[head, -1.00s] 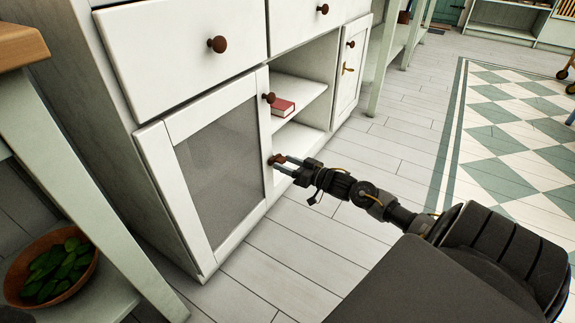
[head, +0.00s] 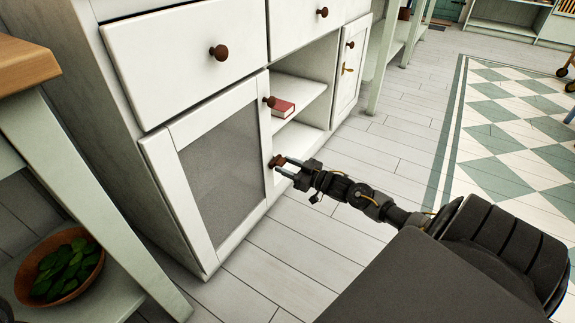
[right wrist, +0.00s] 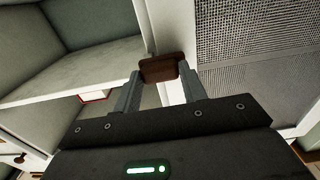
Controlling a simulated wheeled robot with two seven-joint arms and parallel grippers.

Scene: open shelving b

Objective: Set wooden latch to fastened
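The wooden latch (head: 277,161) is a small dark brown block on the white frame beside the mesh-panelled cabinet door (head: 205,240), below a round brown knob (head: 269,101). My right gripper (head: 282,167) reaches it from the right, with its two fingers at the latch. In the right wrist view the latch (right wrist: 159,68) spans the gap between the fingertips and appears to touch both. The fingers hide part of its ends. The cabinet door looks closed.
An open shelf with a red book (head: 284,109) is right of the door. Drawers with brown knobs (head: 219,53) are above. A bowl of green leaves (head: 62,272) sits on a low shelf at left. The plank floor (head: 300,250) in front is clear.

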